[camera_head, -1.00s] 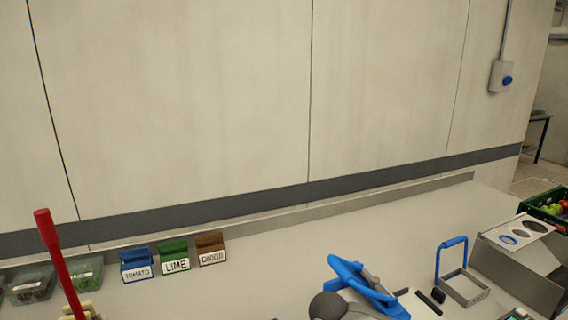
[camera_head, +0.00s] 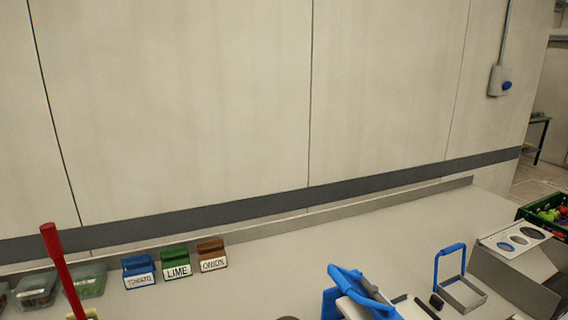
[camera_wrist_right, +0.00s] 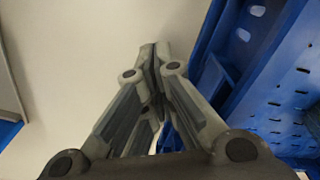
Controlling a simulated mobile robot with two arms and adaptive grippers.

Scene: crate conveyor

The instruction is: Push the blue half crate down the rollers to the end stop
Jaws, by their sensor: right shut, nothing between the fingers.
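The blue half crate (camera_wrist_right: 281,91) fills the right side of the right wrist view. Its slotted wall and rim are seen close up, and much of it is cut off by the frame. My right gripper (camera_wrist_right: 154,52) is shut and empty, with its fingertips together beside the crate, left of it in the picture. I cannot tell whether they touch. A bit of blue also shows between the finger links. The rollers and the end stop cannot be made out. My left gripper is in neither view.
In the head view, a pale counter (camera_head: 270,270) runs along the wall. On it are tubs labelled TOMATO (camera_head: 138,271), LIME (camera_head: 176,264) and ONION (camera_head: 212,255), a red handle (camera_head: 59,262), a blue tool (camera_head: 362,290) and a blue-handled frame (camera_head: 463,293). A produce crate (camera_head: 528,218) stands far right.

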